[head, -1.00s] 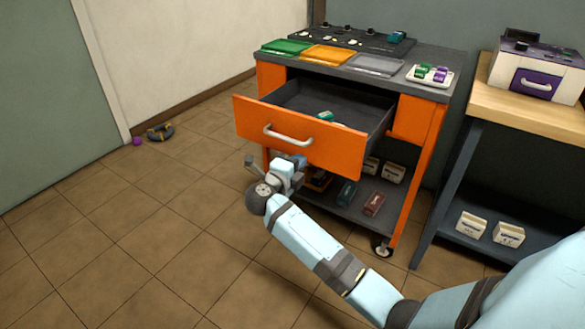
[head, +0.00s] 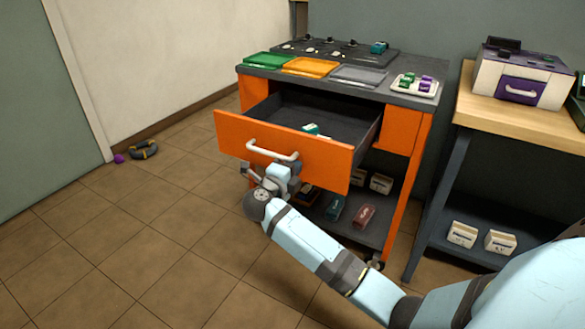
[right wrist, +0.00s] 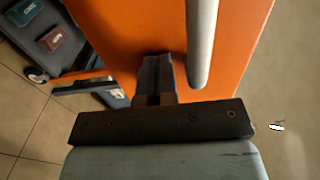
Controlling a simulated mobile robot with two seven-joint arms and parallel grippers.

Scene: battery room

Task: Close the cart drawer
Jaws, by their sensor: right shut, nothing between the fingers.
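The cart drawer (head: 310,145) has an orange front and stands pulled out from the orange cart (head: 405,128). A teal battery (head: 311,129) lies inside it. The white bar handle (head: 272,151) crosses the drawer front; it also shows in the right wrist view (right wrist: 201,40). My right gripper (head: 252,172) is in front of the drawer front, just below the handle. In the right wrist view its fingers (right wrist: 157,68) are shut and empty, pointing at the orange panel beside the handle. I cannot tell whether they touch it. My left gripper is not in view.
The cart top holds green, orange (head: 311,67) and grey trays and a white tray (head: 415,86) of batteries. Its lower shelf holds several batteries. A wooden-topped bench (head: 520,118) stands at the right. A dark ring (head: 144,150) and purple ball lie on the open floor at left.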

